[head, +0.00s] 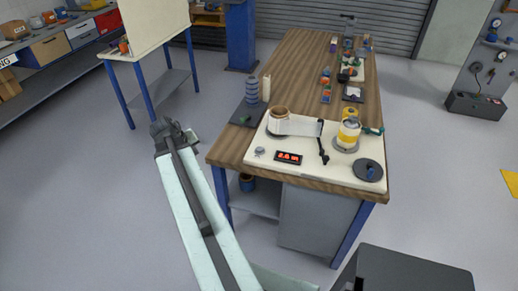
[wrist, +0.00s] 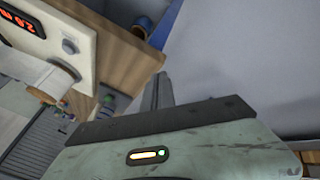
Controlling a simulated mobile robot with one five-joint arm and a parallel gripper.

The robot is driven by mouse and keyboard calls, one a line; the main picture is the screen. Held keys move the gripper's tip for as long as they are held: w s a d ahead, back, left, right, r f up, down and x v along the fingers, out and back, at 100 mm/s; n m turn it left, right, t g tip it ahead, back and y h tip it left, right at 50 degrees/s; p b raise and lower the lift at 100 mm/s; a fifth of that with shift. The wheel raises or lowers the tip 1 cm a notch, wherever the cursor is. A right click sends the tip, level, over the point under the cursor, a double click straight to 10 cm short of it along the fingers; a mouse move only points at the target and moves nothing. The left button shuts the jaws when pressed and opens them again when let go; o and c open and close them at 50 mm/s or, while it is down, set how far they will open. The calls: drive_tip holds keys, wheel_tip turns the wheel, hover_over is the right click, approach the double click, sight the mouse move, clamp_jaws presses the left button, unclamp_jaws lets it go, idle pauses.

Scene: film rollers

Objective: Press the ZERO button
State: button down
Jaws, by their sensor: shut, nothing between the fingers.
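A small round silver button or knob (head: 259,151) sits on the cream panel (head: 335,172), left of a black display (head: 288,158) with red digits. No ZERO label is readable, so I cannot tell whether this is the ZERO button. In the wrist view the silver piece (wrist: 70,46) and the red display (wrist: 17,21) show at upper left. My gripper (head: 163,128) is shut and empty. It is off the table's left side, apart from the panel. In the wrist view its fingers (wrist: 156,92) point toward bare floor.
A paper roll (head: 279,119) with a white strip, a black lever (head: 322,150), a yellow-banded can (head: 349,132) and a dark disc (head: 368,170) stand on the panel. The wooden table (head: 225,150) has a near left corner close to my arm.

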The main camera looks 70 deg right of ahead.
drive_tip(key=s+d+r+m+g+h, duration=0.1)
drive_tip(key=s+d+r+m, duration=0.1)
drive_tip(key=s+d, duration=0.7)
wheel_tip(320, 180, up, 3)
drive_tip(key=m+g+h, duration=0.2)
hover_over(258, 150)
drive_tip(key=shift+s+f+p, duration=0.15)
drive_tip(key=shift+p, duration=0.15)
wheel_tip(258, 150, down, 9)
drive_tip(key=b, duration=0.9)
drive_tip(key=shift+f+b, duration=0.3)
